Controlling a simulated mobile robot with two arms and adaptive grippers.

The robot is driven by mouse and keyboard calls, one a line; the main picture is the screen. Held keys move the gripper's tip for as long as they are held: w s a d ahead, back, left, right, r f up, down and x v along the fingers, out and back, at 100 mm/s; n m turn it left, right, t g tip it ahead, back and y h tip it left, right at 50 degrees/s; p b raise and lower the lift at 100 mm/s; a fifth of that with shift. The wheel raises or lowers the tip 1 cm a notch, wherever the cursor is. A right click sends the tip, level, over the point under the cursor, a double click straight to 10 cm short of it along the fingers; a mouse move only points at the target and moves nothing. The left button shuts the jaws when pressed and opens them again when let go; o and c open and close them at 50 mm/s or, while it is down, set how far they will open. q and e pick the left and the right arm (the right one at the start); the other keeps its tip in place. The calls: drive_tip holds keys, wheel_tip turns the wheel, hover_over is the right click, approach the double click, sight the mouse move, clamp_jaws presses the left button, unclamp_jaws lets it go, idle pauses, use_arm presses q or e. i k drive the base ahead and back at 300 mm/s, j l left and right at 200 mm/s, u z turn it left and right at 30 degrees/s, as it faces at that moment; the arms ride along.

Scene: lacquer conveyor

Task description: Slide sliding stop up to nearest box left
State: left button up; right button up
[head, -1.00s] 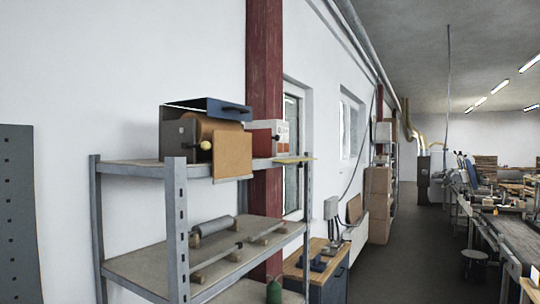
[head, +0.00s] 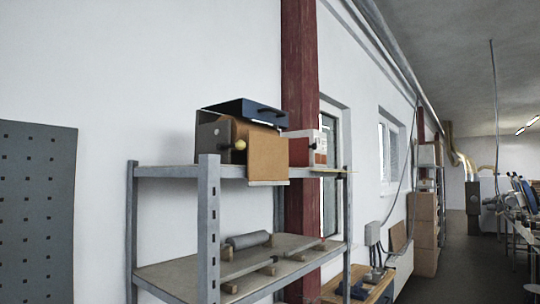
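I cannot make out the sliding stop in this view. A conveyor line or long bench (head: 522,230) shows only in part at the far right edge, with cluttered items on it that are too small to tell apart. Several brown boxes (head: 425,215) are stacked against the wall beyond the window; I cannot tell whether they are the boxes meant. Neither of my grippers is in view.
A grey metal shelf (head: 205,232) stands close in front, holding a dark-lidded dispenser with brown paper (head: 262,155) and a grey roller (head: 247,240). A perforated panel (head: 36,210) is at left. A wooden-topped cabinet (head: 362,285) stands right of the shelf. Dark floor (head: 462,265) lies open at right.

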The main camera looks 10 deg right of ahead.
sight(299, 147)
drive_tip(key=i+l+u, duration=0.2)
drive_tip(key=l, duration=0.25)
drive_tip(key=i+l+u, duration=0.2)
drive_tip(key=l, duration=0.25)
drive_tip(key=l+u, duration=0.15)
drive_tip(key=l, duration=0.3)
drive_tip(key=l+u, duration=0.2)
drive_tip(key=l, duration=0.3)
